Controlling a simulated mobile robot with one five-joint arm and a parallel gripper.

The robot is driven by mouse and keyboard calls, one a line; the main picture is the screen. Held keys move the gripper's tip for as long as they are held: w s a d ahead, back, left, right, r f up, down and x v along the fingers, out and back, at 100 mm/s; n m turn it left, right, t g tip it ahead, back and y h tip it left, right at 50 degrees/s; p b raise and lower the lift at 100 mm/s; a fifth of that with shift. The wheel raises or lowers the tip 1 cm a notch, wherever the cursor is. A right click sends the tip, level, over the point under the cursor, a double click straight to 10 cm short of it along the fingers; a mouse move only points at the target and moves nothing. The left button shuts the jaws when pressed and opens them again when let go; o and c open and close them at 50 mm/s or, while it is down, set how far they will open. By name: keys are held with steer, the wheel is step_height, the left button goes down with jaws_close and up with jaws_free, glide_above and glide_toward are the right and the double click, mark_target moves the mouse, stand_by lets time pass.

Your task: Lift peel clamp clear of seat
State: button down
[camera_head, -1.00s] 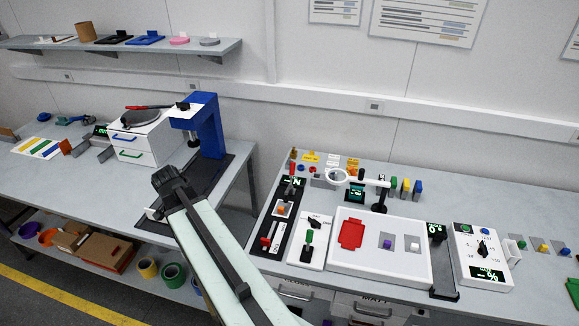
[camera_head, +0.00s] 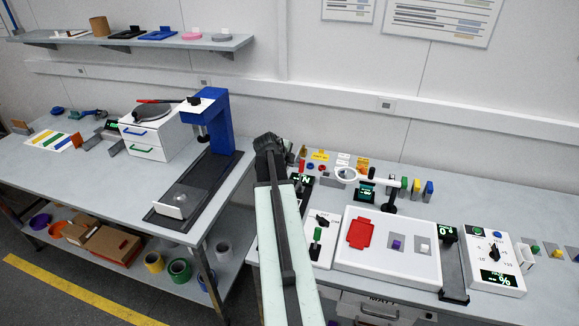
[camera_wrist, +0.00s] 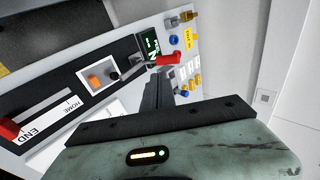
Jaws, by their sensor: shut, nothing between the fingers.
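No part is labelled as the peel clamp. A blue stand (camera_head: 219,130) rises over a long black base on the left bench. A dark clamp-like fitting (camera_head: 201,132) hangs under its head, above the base; I cannot tell whether it is the peel clamp. A white angled piece (camera_head: 168,211) lies at the front end of the base. My gripper (camera_head: 268,146) is over the left edge of the right bench, to the right of the stand and apart from it. In the wrist view, my gripper (camera_wrist: 160,88) is shut and empty, near the black control panel.
The black panel (camera_wrist: 122,55) carries a red-knobbed slider (camera_wrist: 8,128), an orange button (camera_wrist: 95,81) and a red lever (camera_wrist: 170,59). White drawers (camera_head: 148,138) stand left of the stand.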

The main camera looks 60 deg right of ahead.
mark_target(300, 165)
steer(key=b+x, duration=0.1)
steer(key=x, duration=0.2)
steer(key=b+x, duration=0.2)
steer(key=x, duration=0.1)
steer(key=d+b+x, duration=0.1)
steer(key=x, duration=0.2)
steer(key=shift+r+b, duration=0.35)
steer(key=shift+d, duration=0.35)
